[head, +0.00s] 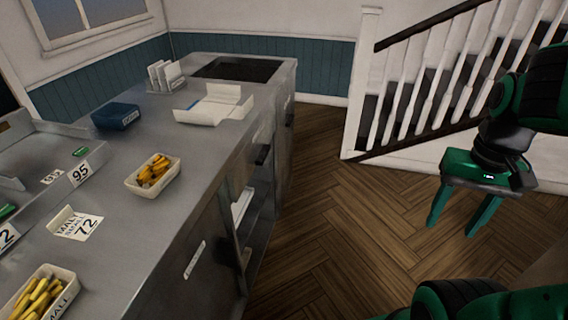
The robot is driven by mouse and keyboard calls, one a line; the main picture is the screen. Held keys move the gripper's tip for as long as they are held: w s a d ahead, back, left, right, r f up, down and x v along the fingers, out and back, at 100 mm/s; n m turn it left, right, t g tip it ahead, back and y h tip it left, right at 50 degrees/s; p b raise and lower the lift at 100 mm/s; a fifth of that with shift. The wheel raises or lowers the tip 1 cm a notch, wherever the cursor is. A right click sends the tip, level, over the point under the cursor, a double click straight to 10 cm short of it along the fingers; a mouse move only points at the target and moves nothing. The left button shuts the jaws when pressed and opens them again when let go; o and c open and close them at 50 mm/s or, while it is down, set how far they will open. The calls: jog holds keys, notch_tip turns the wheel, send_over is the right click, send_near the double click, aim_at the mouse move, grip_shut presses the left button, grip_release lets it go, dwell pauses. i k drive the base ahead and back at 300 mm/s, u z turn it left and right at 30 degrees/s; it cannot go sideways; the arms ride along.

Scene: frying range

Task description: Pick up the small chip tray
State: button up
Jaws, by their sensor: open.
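A white tray of yellow chips (68,298) stands at the near left of the steel counter, cut off by the picture's bottom edge. Its side carries printing that looks like "SMALL". Another white tray of golden-brown chips (150,187) stands farther back, near the counter's right edge; I cannot read any size mark on it. My gripper (452,228) is at the right, open and empty, with its green fingers pointing down. It is over the wooden floor, well apart from the counter and both trays.
A metal bin (30,148) with a 95 label stands left. A dark blue box (115,116), an open white carton (213,105) and a white rack (164,77) are farther back. A stair railing (430,95) stands behind my arm.

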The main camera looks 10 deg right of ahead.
aim_at(154, 176)
jog(key=k, duration=0.5)
jog(key=u, duration=0.45)
jog(key=i, duration=0.35)
jog(key=u, duration=0.5)
